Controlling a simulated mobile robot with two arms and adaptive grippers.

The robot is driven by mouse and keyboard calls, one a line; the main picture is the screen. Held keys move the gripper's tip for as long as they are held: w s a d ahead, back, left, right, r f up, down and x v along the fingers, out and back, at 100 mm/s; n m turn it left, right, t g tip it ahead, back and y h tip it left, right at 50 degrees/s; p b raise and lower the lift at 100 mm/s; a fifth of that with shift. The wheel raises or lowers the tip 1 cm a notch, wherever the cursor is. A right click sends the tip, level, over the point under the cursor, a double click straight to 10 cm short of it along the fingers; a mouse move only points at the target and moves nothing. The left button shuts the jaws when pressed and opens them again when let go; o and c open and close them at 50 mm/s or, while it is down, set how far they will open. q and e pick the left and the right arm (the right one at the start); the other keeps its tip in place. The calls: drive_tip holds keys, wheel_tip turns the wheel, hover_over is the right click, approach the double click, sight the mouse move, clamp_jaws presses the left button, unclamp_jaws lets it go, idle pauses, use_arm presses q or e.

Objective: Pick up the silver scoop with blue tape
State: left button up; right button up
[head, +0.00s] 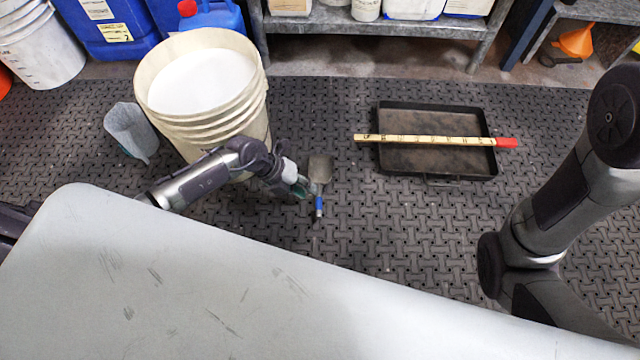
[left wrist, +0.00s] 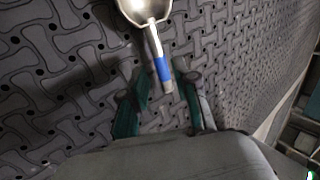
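The silver scoop (head: 321,168) has a metal bowl and a handle with blue tape (head: 319,203). In the head view it is over the dark mat, right of the white bucket, with its bowl away from me. My left gripper (head: 301,188) is close beside its handle, on the left. In the left wrist view, the scoop (left wrist: 146,9) is at the top, and its blue-taped handle points down toward the gap between the green fingers of my left gripper (left wrist: 160,92). The fingers are apart, with no clear contact on the handle. My right gripper is out of view.
A white bucket (head: 256,120) with white contents stands behind my left arm. A grey scoop (head: 131,131) lies left of it. A black tray (head: 437,174) with a red-ended measuring stick (head: 420,140) across it sits to the right. A metal shelf (head: 380,28) stands behind.

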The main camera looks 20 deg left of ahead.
sight(320, 185)
use_arm(q)
drive_tip(key=shift+w+d+f, duration=0.1)
drive_tip(key=shift+d+f, duration=0.2)
drive_tip(key=shift+f, duration=0.2)
drive_tip(key=b+x, duration=0.4)
drive_tip(key=b, duration=0.1)
drive_tip(key=shift+f, duration=0.4)
drive_tip(key=shift+d+f+b, duration=0.2)
drive_tip(key=shift+b, duration=0.15)
drive_tip(key=shift+r, duration=0.15)
drive_tip(key=shift+c, duration=0.2)
clamp_jaws()
